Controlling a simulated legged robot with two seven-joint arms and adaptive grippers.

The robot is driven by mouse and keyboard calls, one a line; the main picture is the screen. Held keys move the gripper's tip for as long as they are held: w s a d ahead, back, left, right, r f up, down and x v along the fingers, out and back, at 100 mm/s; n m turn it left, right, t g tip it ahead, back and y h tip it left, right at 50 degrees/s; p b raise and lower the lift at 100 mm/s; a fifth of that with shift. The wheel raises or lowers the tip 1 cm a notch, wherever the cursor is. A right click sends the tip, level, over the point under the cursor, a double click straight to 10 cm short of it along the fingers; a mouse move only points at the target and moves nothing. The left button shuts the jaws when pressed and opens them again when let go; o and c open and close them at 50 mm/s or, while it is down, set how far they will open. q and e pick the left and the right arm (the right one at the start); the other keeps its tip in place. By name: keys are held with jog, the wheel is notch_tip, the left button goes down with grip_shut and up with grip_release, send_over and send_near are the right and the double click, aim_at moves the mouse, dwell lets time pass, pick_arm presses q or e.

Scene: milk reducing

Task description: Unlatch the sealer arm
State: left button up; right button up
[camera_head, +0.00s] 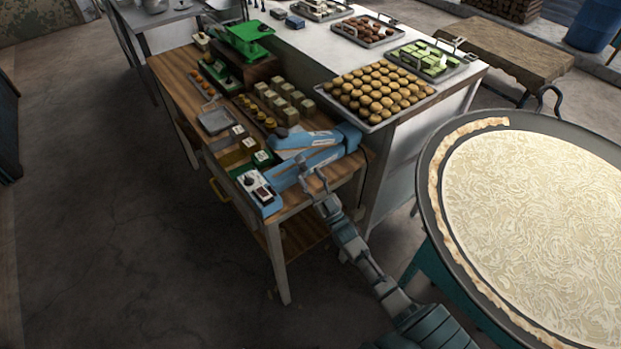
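The blue sealer (306,160) lies on the near end of the wooden table, with its long blue arm (304,140) along the top and a pale control panel with a dark display (256,187) at its front left corner. My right gripper (312,177) is at the sealer's near right side, close to the arm. Its two fingers look spread, with nothing seen between them. Whether it touches the sealer I cannot tell. The latch is too small to make out. My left gripper is not in view.
The wooden table (178,70) also bears a green scale (245,38), a grey tray (215,121) and several wrapped blocks. A metal counter (310,45) with trays of sweets stands behind. A large pan of milk (540,215) is at right. The floor at left is clear.

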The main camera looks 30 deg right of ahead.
jog(key=v, duration=1.2)
jog(key=shift+d, duration=0.1)
